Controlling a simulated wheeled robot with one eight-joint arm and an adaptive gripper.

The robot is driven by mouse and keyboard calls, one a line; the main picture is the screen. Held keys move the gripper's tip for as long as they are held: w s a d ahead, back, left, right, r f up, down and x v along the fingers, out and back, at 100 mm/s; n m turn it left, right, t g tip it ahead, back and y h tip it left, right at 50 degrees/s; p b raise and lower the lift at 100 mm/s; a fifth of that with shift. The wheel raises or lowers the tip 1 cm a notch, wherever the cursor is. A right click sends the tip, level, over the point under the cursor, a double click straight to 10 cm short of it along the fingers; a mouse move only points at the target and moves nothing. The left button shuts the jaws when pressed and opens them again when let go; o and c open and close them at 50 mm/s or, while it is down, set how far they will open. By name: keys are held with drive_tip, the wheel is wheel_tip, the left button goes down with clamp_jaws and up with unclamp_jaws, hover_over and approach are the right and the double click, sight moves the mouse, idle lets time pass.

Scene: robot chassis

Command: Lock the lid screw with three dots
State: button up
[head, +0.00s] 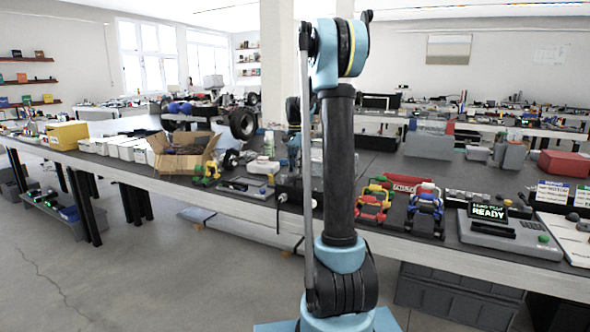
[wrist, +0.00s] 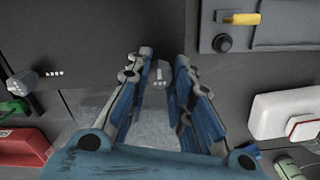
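In the wrist view my gripper (wrist: 164,57) points down with its two blue fingers apart and nothing held. A small grey screw-like knob (wrist: 159,75) with pale marks shows in the gap between the fingers; its dots are too small to count surely. Another grey knob (wrist: 24,84) lies to the left, beside a short row of white dots. A speckled grey plate (wrist: 90,103) shows under and beside the fingers, partly hidden by them. I cannot tell whether the fingertips touch anything. In the head view my arm hides most of the work spot and the gripper.
In the wrist view a grey panel with a yellow handle (wrist: 240,18) is at upper right, a white box (wrist: 285,115) at right, and a red box (wrist: 25,146) at lower left. In the head view the bench holds a cardboard box (head: 185,160), red-and-yellow clamps (head: 374,198) and a READY device (head: 510,235).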

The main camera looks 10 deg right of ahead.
drive_tip(key=o, duration=0.4)
drive_tip(key=shift+w+a, duration=0.15)
drive_tip(key=shift+a, duration=0.05)
drive_tip(key=shift+o, duration=0.2)
drive_tip(key=shift+d, duration=0.1)
wheel_tip(320, 180, up, 12)
drive_tip(key=shift+f, duration=0.1)
drive_tip(key=s+f+n+t, duration=0.1)
drive_tip(key=s+f+n, duration=0.2)
drive_tip(key=s, duration=0.9)
drive_tip(key=s+f+n, duration=0.2)
drive_tip(key=s+f, duration=0.1)
drive_tip(key=s, duration=0.9)
drive_tip(key=s+f+n+t, duration=0.1)
drive_tip(key=s+f+n, duration=0.4)
drive_tip(key=s+f, duration=1.3)
drive_tip(key=s, duration=0.2)
drive_tip(key=shift+s+f+n, duration=0.3)
drive_tip(key=shift+f+n, duration=0.05)
drive_tip(key=shift+n, duration=0.05)
